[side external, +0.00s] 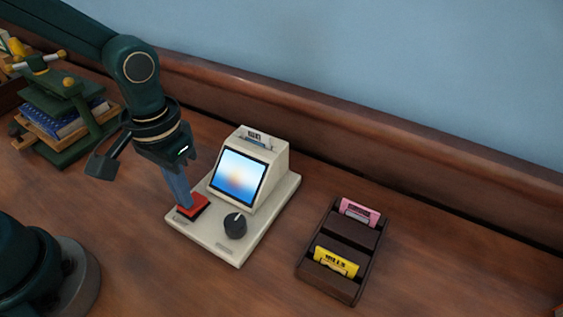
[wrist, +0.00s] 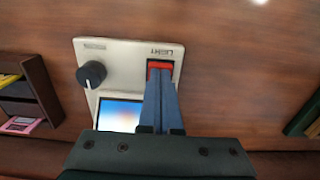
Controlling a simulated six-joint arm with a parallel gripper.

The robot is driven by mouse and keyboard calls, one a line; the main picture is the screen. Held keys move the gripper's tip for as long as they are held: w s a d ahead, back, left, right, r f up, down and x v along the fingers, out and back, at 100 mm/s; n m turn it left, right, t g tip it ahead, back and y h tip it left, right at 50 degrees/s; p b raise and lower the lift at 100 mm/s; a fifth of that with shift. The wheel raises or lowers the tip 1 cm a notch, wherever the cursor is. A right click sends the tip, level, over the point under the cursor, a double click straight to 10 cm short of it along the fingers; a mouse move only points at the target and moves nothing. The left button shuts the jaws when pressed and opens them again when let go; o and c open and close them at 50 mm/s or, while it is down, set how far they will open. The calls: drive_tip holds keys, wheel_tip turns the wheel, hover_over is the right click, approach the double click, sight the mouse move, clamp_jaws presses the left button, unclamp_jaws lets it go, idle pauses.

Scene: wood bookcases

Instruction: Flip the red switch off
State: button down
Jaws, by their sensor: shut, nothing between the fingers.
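The red switch (side external: 194,206) is on the front left of a cream console (side external: 236,250) in the side view. In the wrist view the red switch (wrist: 159,67) sits below a printed label that reads upside down, and my fingers cover part of it. My gripper (side external: 186,203) is shut and empty, with its blue fingers pointing down. The fingertips are at the red switch and look to be touching it or just over it; the wrist view also shows the shut fingers (wrist: 160,86) there. Which way the switch is tilted I cannot tell.
The console has a lit screen (side external: 238,177) and a black knob (side external: 235,226) right of the switch. A dark wood rack (side external: 346,285) with a pink and a yellow cartridge stands to the right. Books in a green press (side external: 62,150) are at the left. Open desk lies in front.

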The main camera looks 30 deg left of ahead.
drive_tip(key=shift+f, duration=0.35)
drive_tip(key=shift+r, duration=3.5)
